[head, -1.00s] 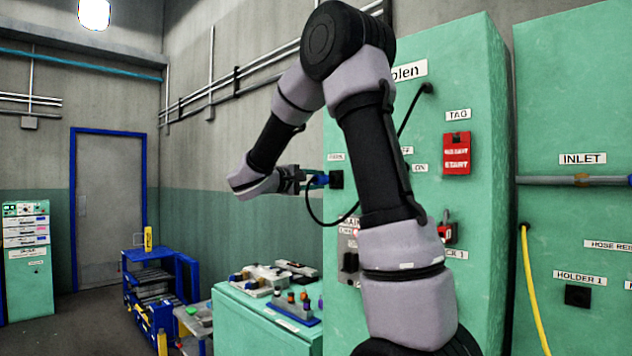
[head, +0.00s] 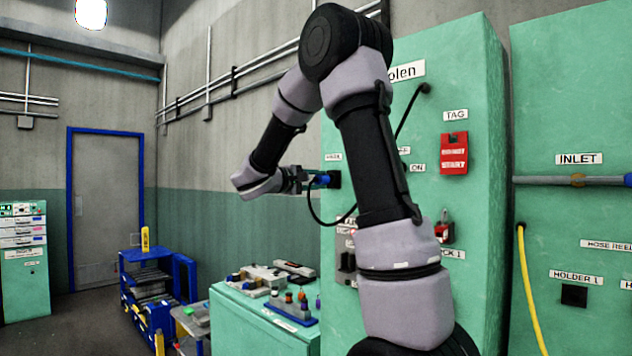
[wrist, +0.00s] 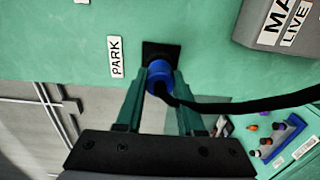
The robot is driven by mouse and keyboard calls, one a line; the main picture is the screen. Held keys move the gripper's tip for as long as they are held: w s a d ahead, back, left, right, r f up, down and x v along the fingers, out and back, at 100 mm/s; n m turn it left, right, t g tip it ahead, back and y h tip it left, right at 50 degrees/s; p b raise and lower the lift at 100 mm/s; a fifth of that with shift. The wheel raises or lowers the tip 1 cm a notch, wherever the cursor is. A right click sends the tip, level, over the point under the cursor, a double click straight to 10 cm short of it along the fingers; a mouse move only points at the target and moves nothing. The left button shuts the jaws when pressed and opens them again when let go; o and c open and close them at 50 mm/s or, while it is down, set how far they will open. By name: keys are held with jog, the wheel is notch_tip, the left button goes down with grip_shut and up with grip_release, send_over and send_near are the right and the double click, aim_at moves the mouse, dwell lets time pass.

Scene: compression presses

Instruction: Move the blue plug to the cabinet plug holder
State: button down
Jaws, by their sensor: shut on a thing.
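The blue plug (head: 321,180) is at the black square holder (head: 335,179) on the green cabinet's left part. My gripper (head: 304,181) is shut on the plug from the left. In the wrist view the blue plug (wrist: 159,76) sits between the two green fingers (wrist: 160,86), its front end against the black holder (wrist: 151,50). I cannot tell how deep it sits. A label reading PARK (wrist: 116,57) is beside the holder. A black cable (wrist: 235,105) runs from the plug; in the head view it loops down and behind my arm.
A green bench (head: 240,322) with small coloured parts stands below. A grey box (wrist: 268,25) on the cabinet is near the holder. A red tag (head: 453,153), a red lock (head: 444,232) and a yellow hose (head: 528,290) are to the right.

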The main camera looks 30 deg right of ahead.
jog(key=shift+w+d, duration=0.2)
jog(key=shift+d, duration=0.35)
jog(key=shift+c, duration=2.2)
grip_release()
jog(key=v, duration=1)
jog(key=shift+a, duration=0.35)
jog(key=shift+s, duration=0.15)
